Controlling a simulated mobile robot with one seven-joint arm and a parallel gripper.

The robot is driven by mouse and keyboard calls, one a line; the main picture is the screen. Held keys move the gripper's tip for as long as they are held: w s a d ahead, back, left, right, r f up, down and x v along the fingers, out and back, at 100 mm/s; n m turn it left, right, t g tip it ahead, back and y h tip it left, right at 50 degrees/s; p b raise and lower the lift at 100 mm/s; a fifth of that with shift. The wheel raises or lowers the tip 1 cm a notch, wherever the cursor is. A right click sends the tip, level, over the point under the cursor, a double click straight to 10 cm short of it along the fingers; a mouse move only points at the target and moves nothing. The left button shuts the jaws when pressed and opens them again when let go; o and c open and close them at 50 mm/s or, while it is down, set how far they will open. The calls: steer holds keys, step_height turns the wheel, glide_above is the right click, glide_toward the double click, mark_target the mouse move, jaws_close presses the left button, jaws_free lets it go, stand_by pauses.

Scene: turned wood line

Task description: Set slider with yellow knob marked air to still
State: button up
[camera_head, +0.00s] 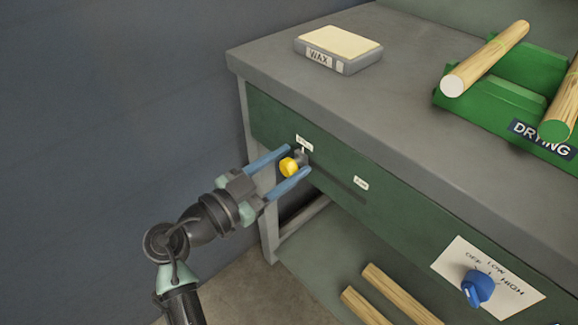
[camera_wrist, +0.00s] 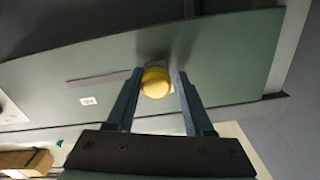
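The slider's yellow knob (camera_head: 289,167) stands out from the green front panel of the bench, at the left end of a dark horizontal slot (camera_head: 345,187). In the wrist view the knob (camera_wrist: 155,82) shows between my two blue fingers. My gripper (camera_head: 297,160) is open, with one finger on each side of the knob. In the wrist view the left finger looks very close to the knob and a small gap shows at the right. A small label (camera_head: 304,143) sits above the knob and another label (camera_head: 361,183) farther right; their words are too small to read.
A blue rotary knob (camera_head: 477,287) on a white plate marked OFF, LOW, HIGH is at the lower right. A wax block (camera_head: 338,52) and a green drying rack (camera_head: 490,97) with wooden rods stand on the bench top. More rods (camera_head: 400,295) lie below.

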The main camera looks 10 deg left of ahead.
steer(key=shift+o, duration=1.4)
steer(key=shift+a, duration=0.1)
steer(key=p+v, duration=0.1)
steer(key=v, duration=1.2)
